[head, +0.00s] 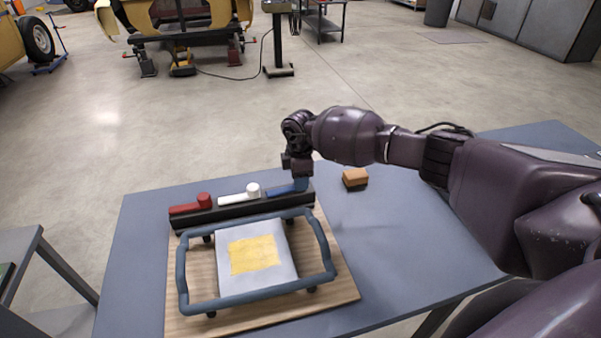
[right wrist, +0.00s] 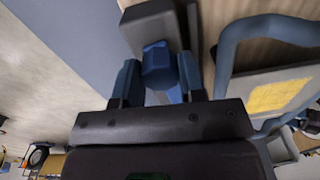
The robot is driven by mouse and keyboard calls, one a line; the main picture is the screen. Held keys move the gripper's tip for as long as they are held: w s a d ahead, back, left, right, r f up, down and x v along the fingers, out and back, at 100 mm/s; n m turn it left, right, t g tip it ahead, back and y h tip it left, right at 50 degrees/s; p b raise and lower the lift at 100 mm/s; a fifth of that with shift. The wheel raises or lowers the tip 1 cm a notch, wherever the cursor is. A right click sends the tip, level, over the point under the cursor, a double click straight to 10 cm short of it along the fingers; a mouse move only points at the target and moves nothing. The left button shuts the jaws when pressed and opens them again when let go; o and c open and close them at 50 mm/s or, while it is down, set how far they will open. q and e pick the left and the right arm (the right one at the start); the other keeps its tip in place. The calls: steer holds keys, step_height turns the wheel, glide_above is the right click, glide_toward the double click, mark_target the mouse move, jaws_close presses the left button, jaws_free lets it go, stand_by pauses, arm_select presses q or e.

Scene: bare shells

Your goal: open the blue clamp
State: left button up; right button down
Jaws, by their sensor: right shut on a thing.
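The blue clamp (head: 284,190) is the right one of a row on a dark bar (head: 240,208) at the back of a wooden board. In the head view my right gripper (head: 301,181) reaches down over its right end and partly hides it. In the right wrist view the blue clamp's knob (right wrist: 157,62) sits between the two fingers of my right gripper (right wrist: 160,84), which is shut on it. The white clamp (head: 238,197) and the red clamp (head: 190,205) lie to its left. My left gripper is not in view.
In front of the bar, a blue-grey tube frame (head: 253,301) surrounds a pale panel with a yellow patch (head: 254,254) on the wooden board (head: 345,291). An orange-brown block (head: 355,178) lies right of my gripper. The blue-grey table (head: 400,250) is bare on the right, under my arm.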

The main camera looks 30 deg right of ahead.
steer(key=shift+m+p, duration=0.35)
steer(key=shift+m, duration=0.15)
steer(key=c, duration=0.9)
jaws_free()
steer(key=shift+c, duration=0.2)
steer(key=shift+o, duration=1.2)
steer(key=shift+r, duration=0.1)
step_height(320, 180, up, 11)
steer(key=shift+f, duration=0.2)
